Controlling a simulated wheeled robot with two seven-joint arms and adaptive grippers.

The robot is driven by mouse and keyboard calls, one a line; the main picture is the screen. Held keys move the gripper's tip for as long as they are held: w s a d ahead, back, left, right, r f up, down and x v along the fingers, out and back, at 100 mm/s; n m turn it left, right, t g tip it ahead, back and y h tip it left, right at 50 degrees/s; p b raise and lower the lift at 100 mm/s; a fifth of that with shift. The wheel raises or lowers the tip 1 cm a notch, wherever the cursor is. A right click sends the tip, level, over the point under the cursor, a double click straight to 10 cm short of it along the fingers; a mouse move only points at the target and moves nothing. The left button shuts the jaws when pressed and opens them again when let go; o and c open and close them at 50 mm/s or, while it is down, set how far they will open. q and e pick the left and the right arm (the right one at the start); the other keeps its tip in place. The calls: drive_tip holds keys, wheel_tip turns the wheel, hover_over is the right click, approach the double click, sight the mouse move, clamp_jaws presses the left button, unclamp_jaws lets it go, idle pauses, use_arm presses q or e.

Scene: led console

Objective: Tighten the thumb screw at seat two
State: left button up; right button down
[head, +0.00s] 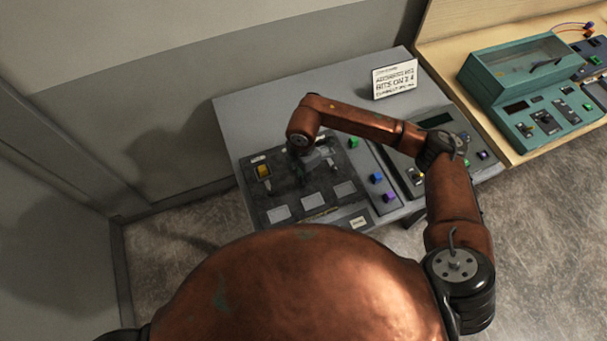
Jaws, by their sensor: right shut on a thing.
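A dark console panel (337,211) lies on the grey bench and holds the seats. A yellow-orange block (264,171) sits in its upper left part, and several pale rectangular plates (313,199) line its lower part. My right arm reaches in from the right and bends down over the panel. My right gripper (305,170) points down at the panel's upper middle, shut on a small part there that I take to be the thumb screw. The gripper hides most of that screw and its seat; the seat number cannot be read. My left gripper is out of view.
Green (353,142), blue (376,177) and purple (390,196) blocks sit right of the panel. A grey device with a dark display (436,120) is partly behind my arm. A printed card (394,80) stands at the back. A teal console (530,90) occupies the wooden table. The bench's back left is clear.

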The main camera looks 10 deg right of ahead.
drive_tip(key=shift+w+a+r, duration=0.1)
drive_tip(key=shift+w+r, duration=0.1)
drive_tip(key=shift+r, duration=0.05)
drive_tip(key=c, duration=2.2)
unclamp_jaws()
drive_tip(key=o, duration=0.4)
drive_tip(key=shift+s+f, duration=0.15)
drive_tip(key=shift+o, duration=0.2)
wheel_tip(320, 180, up, 12)
